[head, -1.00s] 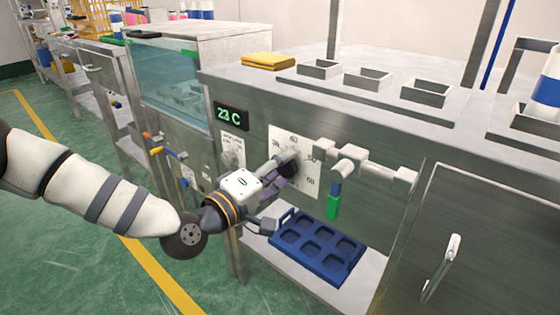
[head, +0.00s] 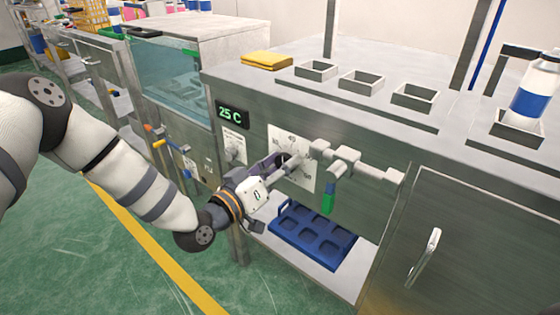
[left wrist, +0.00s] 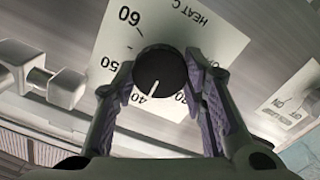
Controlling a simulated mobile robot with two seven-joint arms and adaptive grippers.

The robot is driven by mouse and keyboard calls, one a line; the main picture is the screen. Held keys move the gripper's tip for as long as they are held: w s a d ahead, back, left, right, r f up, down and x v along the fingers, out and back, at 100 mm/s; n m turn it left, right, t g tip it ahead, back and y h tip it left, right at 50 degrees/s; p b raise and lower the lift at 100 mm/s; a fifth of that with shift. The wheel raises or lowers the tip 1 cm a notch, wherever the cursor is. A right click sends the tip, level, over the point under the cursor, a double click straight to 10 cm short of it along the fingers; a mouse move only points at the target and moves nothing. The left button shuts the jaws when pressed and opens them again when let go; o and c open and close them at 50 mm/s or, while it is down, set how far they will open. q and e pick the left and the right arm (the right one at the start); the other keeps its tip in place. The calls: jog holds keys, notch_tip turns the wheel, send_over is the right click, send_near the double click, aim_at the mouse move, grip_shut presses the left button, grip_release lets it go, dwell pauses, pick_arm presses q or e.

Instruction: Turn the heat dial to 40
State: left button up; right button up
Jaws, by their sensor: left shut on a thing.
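The heat dial is a round black knob (left wrist: 160,74) with a white pointer line, on a white scale plate (left wrist: 205,40) in the left wrist view. The pointer points down and slightly left, between the 30 and 40 marks and nearer the 40. My left gripper (left wrist: 160,88) is shut on the knob, one purple-padded finger on each side. In the head view my left gripper (head: 280,165) reaches the panel and mostly hides the knob. A green digital display (head: 232,114) reads 25 C. My right gripper is not in view.
A grey valve with a green-tipped handle (head: 329,200) sticks out right of the dial. A blue tray (head: 312,238) lies on the shelf below. A yellow cloth (head: 266,60) and several square holders are on top.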

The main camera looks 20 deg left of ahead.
pick_arm(q)
jog(key=shift+m, duration=0.3)
dwell(0.4)
jog(key=o, duration=1.2)
jog(key=shift+c, duration=0.2)
jog(key=v, duration=1.2)
